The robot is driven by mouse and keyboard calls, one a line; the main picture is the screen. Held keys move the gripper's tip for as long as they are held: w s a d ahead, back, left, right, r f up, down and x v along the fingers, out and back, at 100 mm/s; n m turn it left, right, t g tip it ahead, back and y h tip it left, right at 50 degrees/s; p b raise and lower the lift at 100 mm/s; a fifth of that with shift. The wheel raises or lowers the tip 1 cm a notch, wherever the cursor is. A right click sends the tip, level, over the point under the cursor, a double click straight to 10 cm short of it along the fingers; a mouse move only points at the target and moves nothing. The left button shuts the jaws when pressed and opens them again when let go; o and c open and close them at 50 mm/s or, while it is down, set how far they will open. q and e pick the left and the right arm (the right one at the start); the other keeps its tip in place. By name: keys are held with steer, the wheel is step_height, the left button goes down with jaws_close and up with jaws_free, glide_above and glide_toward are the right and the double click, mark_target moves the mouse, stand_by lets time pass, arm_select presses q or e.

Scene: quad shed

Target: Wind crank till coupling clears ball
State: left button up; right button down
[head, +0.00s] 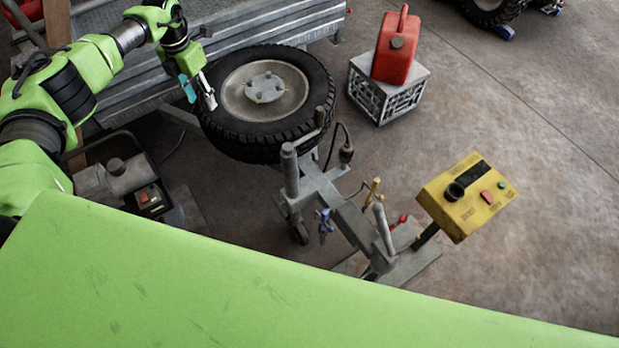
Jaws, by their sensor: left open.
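My left gripper (198,91) is open and empty, with its fingertips at the left edge of the spare wheel. A grey trailer drawbar (345,207) runs from beside the wheel toward the lower right. An upright grey jack post (290,170) stands on its left side, with a small wheel below. The coupling appears to be at the drawbar's near end, by a second grey upright (383,230). The ball is not distinguishable, so I cannot tell its contact with the coupling. My right gripper is not in view.
The spare wheel (265,97) lies beside the metal trailer (230,32). A red fuel can (396,45) stands on a grey crate (385,93). A yellow control box (467,195) stands right of the drawbar. Concrete floor (550,120) is clear at right.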

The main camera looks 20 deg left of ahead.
arm_select(q)
step_height(320, 180, up, 10)
steer(key=p, duration=0.7)
steer(key=shift+f, duration=0.15)
steer(key=shift+f, duration=0.1)
